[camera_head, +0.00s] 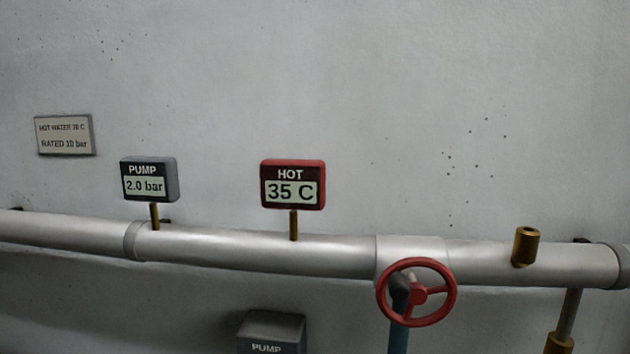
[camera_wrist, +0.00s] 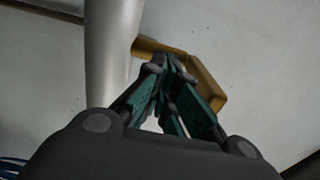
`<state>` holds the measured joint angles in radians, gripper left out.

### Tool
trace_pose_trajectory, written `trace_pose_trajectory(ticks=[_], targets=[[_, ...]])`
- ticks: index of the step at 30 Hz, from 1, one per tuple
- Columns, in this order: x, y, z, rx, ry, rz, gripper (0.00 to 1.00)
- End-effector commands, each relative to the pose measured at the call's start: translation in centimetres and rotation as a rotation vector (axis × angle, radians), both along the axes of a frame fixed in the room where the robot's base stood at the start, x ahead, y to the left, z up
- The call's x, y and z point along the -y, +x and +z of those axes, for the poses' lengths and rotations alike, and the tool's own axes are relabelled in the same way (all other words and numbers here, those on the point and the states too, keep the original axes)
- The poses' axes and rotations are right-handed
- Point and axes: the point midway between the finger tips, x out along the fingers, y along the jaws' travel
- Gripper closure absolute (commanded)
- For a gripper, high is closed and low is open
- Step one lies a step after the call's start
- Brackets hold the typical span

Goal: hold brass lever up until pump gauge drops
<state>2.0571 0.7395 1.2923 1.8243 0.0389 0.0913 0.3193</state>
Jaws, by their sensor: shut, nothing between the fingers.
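The pump gauge (camera_head: 148,182) stands on the pipe in the head view and reads 2.0 bar. In the wrist view a bent brass piece, seemingly the brass lever (camera_wrist: 204,76), extends from beside a grey pipe (camera_wrist: 110,55). My gripper (camera_wrist: 172,64) is shut with nothing between its fingers. Its fingertips overlap the brass piece in the picture and hide part of it; I cannot tell whether they touch it. My gripper is not in the head view, and I cannot clearly pick out the lever there.
A grey pipe (camera_head: 250,251) runs across the wall. It carries a red HOT gauge (camera_head: 293,185) reading 35 C, a red handwheel (camera_head: 447,294) and a brass stub (camera_head: 525,246). A rating sign (camera_head: 64,135) hangs at left. A grey PUMP box (camera_head: 270,330) is cut off below.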

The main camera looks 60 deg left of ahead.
Motion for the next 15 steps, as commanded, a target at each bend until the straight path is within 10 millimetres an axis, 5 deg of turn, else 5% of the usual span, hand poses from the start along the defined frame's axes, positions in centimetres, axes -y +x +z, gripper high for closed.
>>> trace_pose_trajectory(ticks=[15], targets=[[3.2,-2.3,0.0,0.001,0.000,-0.001,1.00]])
